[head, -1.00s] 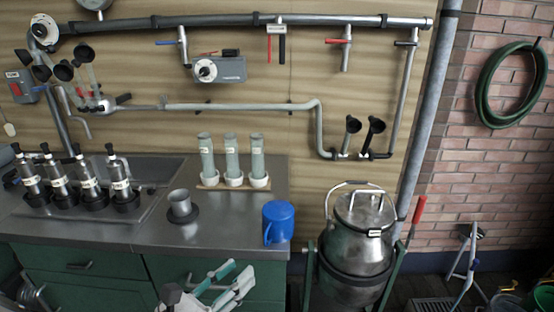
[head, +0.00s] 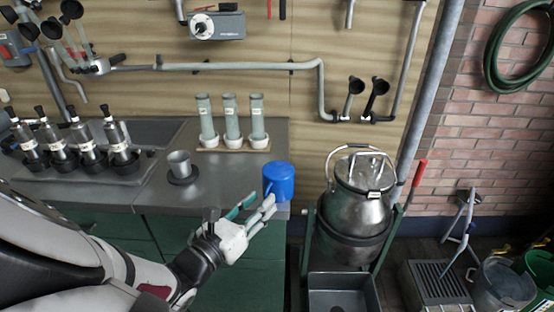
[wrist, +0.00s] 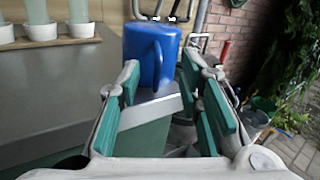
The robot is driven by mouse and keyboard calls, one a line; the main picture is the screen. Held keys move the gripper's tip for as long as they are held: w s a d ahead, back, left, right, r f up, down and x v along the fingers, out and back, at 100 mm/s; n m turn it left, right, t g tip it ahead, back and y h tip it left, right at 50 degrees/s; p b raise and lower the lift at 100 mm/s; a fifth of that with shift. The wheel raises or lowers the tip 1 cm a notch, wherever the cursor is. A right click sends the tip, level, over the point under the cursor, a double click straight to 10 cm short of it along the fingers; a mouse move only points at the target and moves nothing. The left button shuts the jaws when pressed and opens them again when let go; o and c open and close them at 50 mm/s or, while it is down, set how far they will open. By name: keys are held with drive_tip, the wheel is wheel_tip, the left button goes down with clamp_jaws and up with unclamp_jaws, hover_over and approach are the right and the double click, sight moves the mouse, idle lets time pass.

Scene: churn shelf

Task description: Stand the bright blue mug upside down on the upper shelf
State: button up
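The bright blue mug (head: 279,182) stands on the right front corner of the steel counter. I cannot tell from its plain blue top whether its mouth is up or down. In the wrist view the mug (wrist: 150,45) is just beyond the fingertips, its handle facing the camera. My gripper (head: 262,205) is in front of the counter's edge, left of and below the mug. In the wrist view my gripper (wrist: 160,72) is open and empty, its teal-padded fingers on either side of the mug's line. No upper shelf is in view.
A grey cup (head: 180,165) on a dark base stands left of the mug. Three glass tubes in a rack (head: 232,144) stand behind. Black-based bottles (head: 90,146) are at the left. A steel churn (head: 352,205) stands right of the counter, beside a gap.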

sight(265, 193)
drive_tip(key=x, duration=0.3)
drive_tip(key=shift+w, duration=0.3)
clamp_jaws()
drive_tip(key=shift+r, duration=0.15)
